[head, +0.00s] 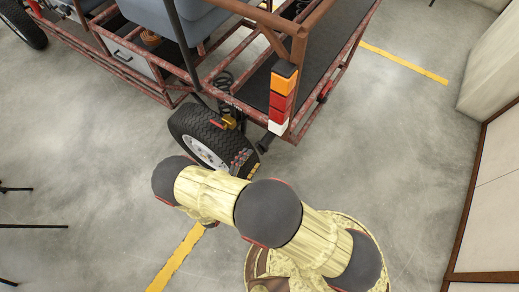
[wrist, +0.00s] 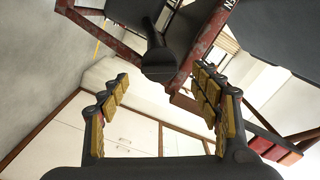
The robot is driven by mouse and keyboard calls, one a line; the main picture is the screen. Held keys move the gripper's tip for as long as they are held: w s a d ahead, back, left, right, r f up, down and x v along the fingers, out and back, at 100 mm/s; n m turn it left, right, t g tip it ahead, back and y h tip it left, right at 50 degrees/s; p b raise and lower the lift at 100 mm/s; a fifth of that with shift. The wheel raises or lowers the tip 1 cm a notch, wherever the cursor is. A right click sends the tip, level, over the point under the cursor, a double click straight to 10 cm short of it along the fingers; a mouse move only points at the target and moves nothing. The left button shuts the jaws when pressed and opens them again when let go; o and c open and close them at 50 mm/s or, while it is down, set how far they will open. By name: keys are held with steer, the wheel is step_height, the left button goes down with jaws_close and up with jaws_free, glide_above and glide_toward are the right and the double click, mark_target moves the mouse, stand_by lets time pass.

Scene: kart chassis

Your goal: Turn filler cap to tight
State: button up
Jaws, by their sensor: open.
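In the wrist view, a black, rounded, knob-like part on a dark stem (wrist: 158,58) stands ahead of my gripper (wrist: 162,84). It may be the filler cap, but I cannot tell for sure. My gripper is open, with its yellow-padded fingers apart and nothing between them. The black part appears beyond the fingertips, between their lines. In the head view, my gripper (head: 246,162) is by the rear wheel, below the tail light; a dark tube end (head: 266,142) shows close by.
The kart's rusty tube frame (head: 298,50) and tail light (head: 282,97) stand just above my gripper in the head view. The rear wheel (head: 203,138) is close on the left. Bare concrete floor (head: 400,130) lies to the right, with a cabinet (head: 492,200) at the edge.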

mark_target(259, 151)
steer(key=b+x, duration=0.1)
steer(key=x, duration=0.5)
steer(key=shift+w+d, duration=0.2)
steer(key=shift+c, duration=0.7)
steer(key=c, duration=1)
steer(key=shift+o, duration=0.2)
